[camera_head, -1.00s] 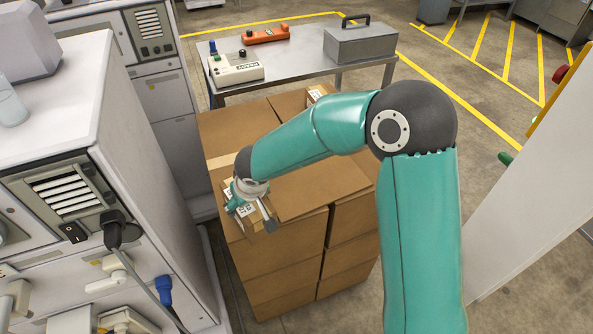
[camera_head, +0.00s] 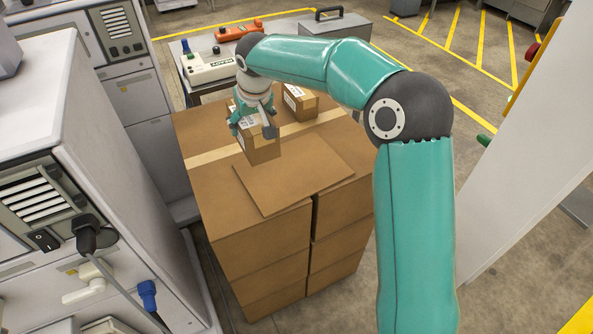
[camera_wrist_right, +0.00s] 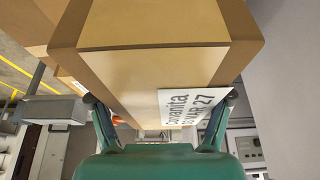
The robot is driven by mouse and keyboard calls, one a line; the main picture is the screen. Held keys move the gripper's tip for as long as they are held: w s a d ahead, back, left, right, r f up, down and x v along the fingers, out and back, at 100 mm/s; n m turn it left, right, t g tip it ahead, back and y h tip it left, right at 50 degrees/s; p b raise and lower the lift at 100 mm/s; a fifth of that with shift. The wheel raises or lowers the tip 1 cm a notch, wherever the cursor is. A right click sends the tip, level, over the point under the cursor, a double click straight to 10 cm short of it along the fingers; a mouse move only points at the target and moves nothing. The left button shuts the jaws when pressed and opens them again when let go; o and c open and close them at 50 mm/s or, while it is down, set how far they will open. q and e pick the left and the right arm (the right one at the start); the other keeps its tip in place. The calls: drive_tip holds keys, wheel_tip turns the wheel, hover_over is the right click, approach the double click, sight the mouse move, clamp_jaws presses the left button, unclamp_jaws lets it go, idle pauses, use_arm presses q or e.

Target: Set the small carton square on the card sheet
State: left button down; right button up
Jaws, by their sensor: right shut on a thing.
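The small carton (camera_head: 262,150) is brown with a white label. My right gripper (camera_head: 254,122) is shut on it and holds it over the stack of large cartons, behind the card sheet's far edge. In the right wrist view the small carton (camera_wrist_right: 150,60) fills the upper middle between the two fingers of the right gripper (camera_wrist_right: 158,112), its printed label facing the camera. The card sheet (camera_head: 295,175) is a flat brown square lying on the stack's near part, bare on top. I cannot tell the carton's exact height above the stack. My left gripper is not in view.
Another small carton (camera_head: 299,103) stands at the back of the carton stack (camera_head: 215,185). Behind is a table with a white device (camera_head: 208,67), an orange tool (camera_head: 240,29) and a grey metal box (camera_head: 322,26). White machines (camera_head: 75,130) flank the left.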

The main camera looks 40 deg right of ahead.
sight(272, 142)
drive_tip(key=d+r, duration=0.1)
drive_tip(key=r, duration=0.1)
drive_tip(key=d+r, duration=0.1)
drive_tip(key=shift+s+d+r, duration=0.15)
drive_tip(key=shift+d+r, duration=0.2)
drive_tip(key=shift+r, duration=0.05)
drive_tip(key=shift+s+d+r+b, duration=0.1)
drive_tip(key=shift+d+r+b, duration=0.1)
drive_tip(key=shift+b, duration=0.1)
drive_tip(key=shift+f, duration=9.7)
drive_tip(key=o, duration=1.7)
drive_tip(key=b+v, duration=0.1)
drive_tip(key=v, duration=1.1)
drive_tip(key=shift+r, duration=0.1)
